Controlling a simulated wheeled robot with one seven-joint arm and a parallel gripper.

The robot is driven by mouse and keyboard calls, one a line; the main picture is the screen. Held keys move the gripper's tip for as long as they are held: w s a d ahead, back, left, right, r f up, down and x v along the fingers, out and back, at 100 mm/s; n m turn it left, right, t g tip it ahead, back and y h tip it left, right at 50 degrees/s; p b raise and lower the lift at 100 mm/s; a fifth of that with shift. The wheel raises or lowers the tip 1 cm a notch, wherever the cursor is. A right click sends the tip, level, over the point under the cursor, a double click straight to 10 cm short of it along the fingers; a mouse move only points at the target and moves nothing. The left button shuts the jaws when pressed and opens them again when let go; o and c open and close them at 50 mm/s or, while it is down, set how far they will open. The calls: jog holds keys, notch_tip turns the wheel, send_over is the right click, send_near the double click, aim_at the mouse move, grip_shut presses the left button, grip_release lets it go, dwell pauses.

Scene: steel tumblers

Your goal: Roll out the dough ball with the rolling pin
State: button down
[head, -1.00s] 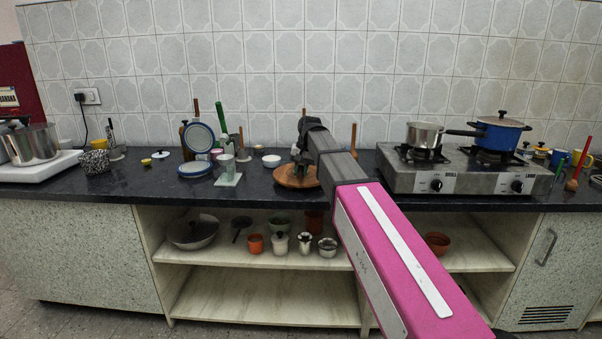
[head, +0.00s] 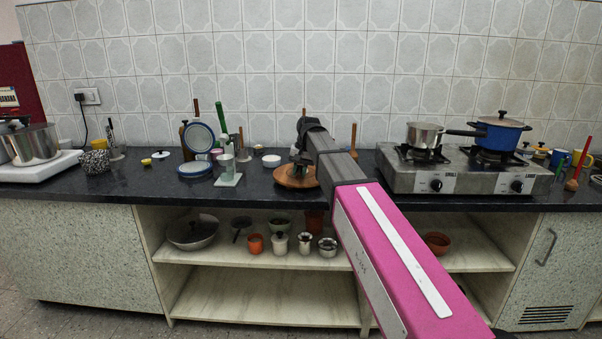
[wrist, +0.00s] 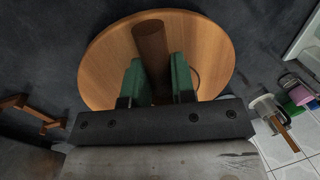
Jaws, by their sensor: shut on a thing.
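My gripper (wrist: 157,82) shows in the wrist view, its green fingers on either side of a brown rolling pin (wrist: 152,42) and shut on it. The pin lies over a round wooden board (wrist: 208,50). In the head view the board (head: 286,179) is on the dark counter, left of the stove, and my gripper (head: 299,162) is low over it, mostly hidden by my arm. I cannot see the dough ball; the pin, the fingers or my arm may hide it. A thin curved edge shows on the board beside the right finger.
A steel stove (head: 462,172) with a saucepan (head: 425,135) and a blue pot (head: 499,133) stands to the right. The counter front is mostly clear.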

jog(key=shift+a, duration=0.2)
jog(key=shift+d, duration=0.1)
jog(key=shift+d, duration=0.65)
jog(key=shift+a, duration=0.75)
jog(key=shift+d, duration=0.15)
jog(key=shift+d, duration=0.65)
